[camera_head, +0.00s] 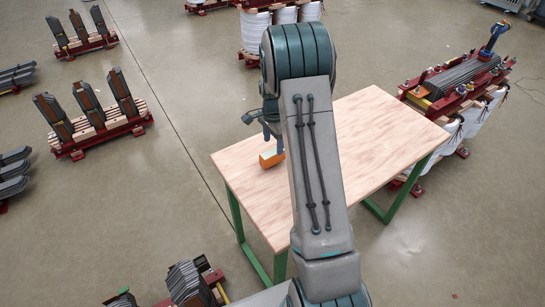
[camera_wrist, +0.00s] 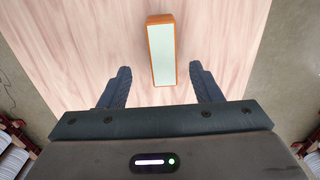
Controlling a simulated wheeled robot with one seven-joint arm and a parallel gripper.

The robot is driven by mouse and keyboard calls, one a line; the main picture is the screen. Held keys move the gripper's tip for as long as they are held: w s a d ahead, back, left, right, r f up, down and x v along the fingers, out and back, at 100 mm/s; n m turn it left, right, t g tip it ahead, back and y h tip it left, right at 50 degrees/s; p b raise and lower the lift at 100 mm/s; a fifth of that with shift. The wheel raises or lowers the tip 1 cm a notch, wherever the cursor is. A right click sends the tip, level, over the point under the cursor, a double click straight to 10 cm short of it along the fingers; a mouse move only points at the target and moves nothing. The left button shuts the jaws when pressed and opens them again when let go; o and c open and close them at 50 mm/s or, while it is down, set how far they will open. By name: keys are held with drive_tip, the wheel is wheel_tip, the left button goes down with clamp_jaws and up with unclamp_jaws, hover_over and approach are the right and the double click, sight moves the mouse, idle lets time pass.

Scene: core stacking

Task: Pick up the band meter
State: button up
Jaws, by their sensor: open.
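The band meter (camera_wrist: 161,52) is an orange box with a pale top face. In the wrist view it lies on the wooden table, ahead of my gripper (camera_wrist: 162,85) and roughly centred between its two dark fingers. The fingers are apart, with nothing seen between their tips except the near end of the meter. In the head view the orange meter (camera_head: 271,159) is near the table's left side, with my gripper (camera_head: 271,133) just above it. My arm hides part of the table there, and whether the fingers touch the meter cannot be told.
The wooden table (camera_head: 370,130) on green legs is otherwise bare where visible. A red-framed core stack with white coils (camera_head: 470,110) stands close to its right. Red racks with dark plates (camera_head: 95,120) stand on the floor at the left, with open floor between.

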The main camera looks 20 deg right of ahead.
sight(273, 152)
drive_tip(key=f, duration=0.3)
drive_tip(key=f+p, duration=0.1)
drive_tip(key=f, duration=0.2)
drive_tip(key=shift+w+f, duration=0.2)
drive_tip(key=shift+f, duration=0.65)
drive_tip(key=shift+f, duration=0.25)
drive_tip(key=c, duration=1.2)
